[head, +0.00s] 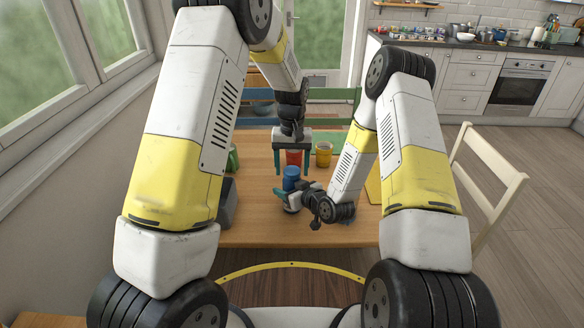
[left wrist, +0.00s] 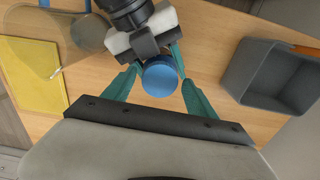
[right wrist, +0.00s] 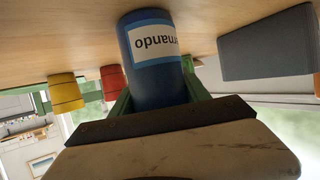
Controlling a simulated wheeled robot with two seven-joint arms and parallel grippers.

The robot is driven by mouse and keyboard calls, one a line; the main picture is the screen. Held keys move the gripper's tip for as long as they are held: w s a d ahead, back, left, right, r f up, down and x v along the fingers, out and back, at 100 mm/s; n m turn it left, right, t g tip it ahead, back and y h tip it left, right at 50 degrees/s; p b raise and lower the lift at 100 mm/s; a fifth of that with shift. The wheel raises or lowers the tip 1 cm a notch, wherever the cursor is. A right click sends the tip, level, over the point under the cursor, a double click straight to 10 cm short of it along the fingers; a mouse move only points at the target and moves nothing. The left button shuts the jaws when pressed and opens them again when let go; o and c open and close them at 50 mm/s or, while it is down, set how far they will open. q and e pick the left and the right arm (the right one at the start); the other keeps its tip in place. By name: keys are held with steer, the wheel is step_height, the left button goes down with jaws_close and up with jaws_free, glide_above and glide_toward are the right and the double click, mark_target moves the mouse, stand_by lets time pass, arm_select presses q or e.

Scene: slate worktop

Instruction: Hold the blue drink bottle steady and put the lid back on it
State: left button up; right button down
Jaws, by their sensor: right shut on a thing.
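The blue drink bottle (right wrist: 152,75) stands on the wooden table, with a white name label on its side in the right wrist view. My right gripper (head: 293,200) is shut on the bottle from the side. A smooth, lighter blue lid (left wrist: 160,77) sits at the top of the bottle, also visible in the head view (head: 291,171). I cannot tell whether it is fully seated. My left gripper (head: 291,172) points down over the bottle. Its teal fingers are apart on either side of the lid, with small gaps visible in the left wrist view.
A red cup (head: 293,157) and a yellow cup (head: 323,153) stand behind the bottle. A green cup (head: 233,158) is at the left. A grey open box (left wrist: 232,75) is beside the bottle. A yellow flat item (left wrist: 28,75) lies on the other side.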

arm_select(q)
steer(key=shift+r, duration=0.1)
step_height(320, 180, up, 12)
stand_by(0.6)
arm_select(e)
steer(key=shift+c, duration=2.2)
jaws_free()
steer(key=v, duration=0.7)
steer(key=shift+s+d, duration=0.25)
steer(key=shift+s, duration=0.05)
